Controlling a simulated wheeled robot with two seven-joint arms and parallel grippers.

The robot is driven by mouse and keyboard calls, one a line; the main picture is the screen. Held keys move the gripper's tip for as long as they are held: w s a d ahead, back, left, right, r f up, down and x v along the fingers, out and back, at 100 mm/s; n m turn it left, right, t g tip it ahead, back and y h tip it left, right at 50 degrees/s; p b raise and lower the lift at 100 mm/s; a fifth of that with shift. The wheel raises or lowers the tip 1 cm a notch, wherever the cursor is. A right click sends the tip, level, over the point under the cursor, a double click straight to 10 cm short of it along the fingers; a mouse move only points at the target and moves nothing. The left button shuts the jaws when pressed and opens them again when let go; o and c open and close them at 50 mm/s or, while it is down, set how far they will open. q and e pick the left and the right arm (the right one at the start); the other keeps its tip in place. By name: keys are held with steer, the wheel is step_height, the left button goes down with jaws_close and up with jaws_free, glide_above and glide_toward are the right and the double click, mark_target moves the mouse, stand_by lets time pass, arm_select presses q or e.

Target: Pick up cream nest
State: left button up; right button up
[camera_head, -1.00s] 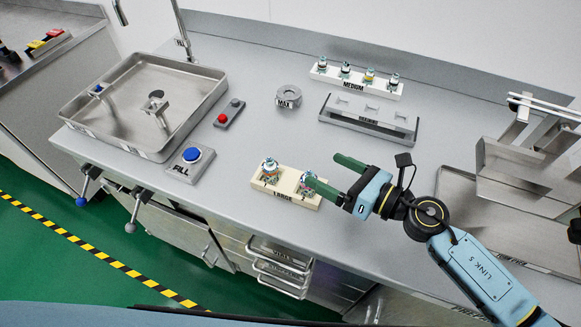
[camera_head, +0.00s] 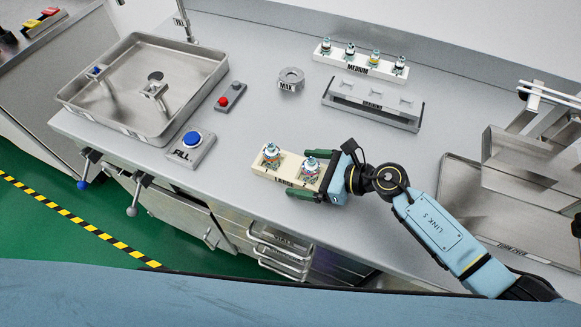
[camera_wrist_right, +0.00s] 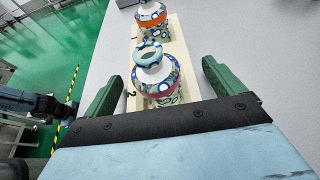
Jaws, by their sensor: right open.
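The cream nest (camera_head: 289,165) is a long cream block labelled LARGE on the grey counter. It holds two patterned, bottle-like pieces, a left one (camera_head: 271,155) and a right one (camera_head: 310,168). My right gripper (camera_head: 301,174) is open, with its green fingers on either side of the nest's right end and the right piece. In the right wrist view the nest (camera_wrist_right: 181,50) runs away between the two fingers (camera_wrist_right: 160,74), with visible gaps beside it. The fingertips' height against the nest is hard to tell. My left gripper is not in view.
A blue FILL button (camera_head: 191,139) and a steel basin (camera_head: 125,115) stand left. Behind are a round MAX piece (camera_head: 291,80), a grey rack (camera_head: 372,103) and a cream MEDIUM block (camera_head: 357,67) with several pieces. Steel trays (camera_head: 470,205) stand right.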

steer(key=c, duration=1.1)
